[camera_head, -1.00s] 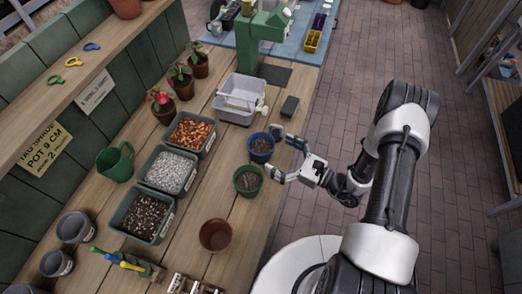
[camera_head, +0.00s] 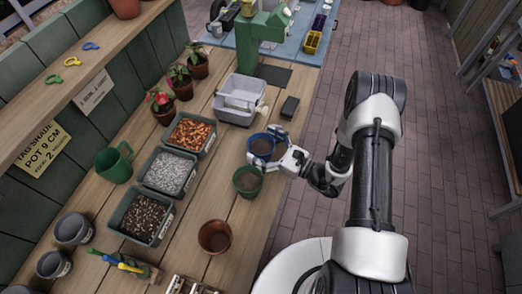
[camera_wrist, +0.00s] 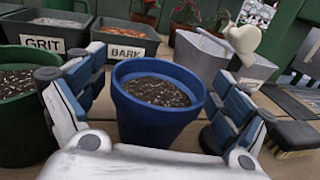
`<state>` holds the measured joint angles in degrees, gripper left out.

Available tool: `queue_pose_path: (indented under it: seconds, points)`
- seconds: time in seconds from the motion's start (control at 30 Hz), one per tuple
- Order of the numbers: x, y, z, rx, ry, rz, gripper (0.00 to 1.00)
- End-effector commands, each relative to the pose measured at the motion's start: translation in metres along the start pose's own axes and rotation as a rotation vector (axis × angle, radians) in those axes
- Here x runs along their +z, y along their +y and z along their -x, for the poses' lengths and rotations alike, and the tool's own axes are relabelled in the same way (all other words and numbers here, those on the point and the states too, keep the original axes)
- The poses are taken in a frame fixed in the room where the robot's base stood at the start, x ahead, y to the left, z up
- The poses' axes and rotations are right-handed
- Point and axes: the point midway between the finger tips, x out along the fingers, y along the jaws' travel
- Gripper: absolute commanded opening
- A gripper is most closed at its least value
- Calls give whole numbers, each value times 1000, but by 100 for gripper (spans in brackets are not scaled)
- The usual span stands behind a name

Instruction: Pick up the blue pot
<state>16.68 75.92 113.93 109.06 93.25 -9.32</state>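The blue pot (camera_head: 261,148), filled with dark soil, stands upright on the wooden bench near its right edge. In the wrist view the blue pot (camera_wrist: 155,120) is in the centre, between the two fingers of my gripper (camera_wrist: 160,75). One finger is on each side, with a narrow gap between each finger and the pot wall. In the head view my gripper (camera_head: 270,146) reaches in from the right at the pot. It is open and holds nothing. The pot's lower front is hidden by my gripper's palm in the wrist view.
A green pot (camera_head: 247,181) of soil stands close beside the blue pot, next to my left finger in the wrist view. A brush (camera_wrist: 292,137) lies to the right. A grey tub (camera_head: 239,98), grit and bark trays and a terracotta pot (camera_head: 214,236) stand nearby.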

Motion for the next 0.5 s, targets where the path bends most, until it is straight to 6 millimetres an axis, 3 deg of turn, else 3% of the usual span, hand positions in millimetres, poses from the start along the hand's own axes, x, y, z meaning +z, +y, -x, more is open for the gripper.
queue_pose_path:
  seconds: [0.5]
  points:
    - [0,0,0,0,0,0,53]
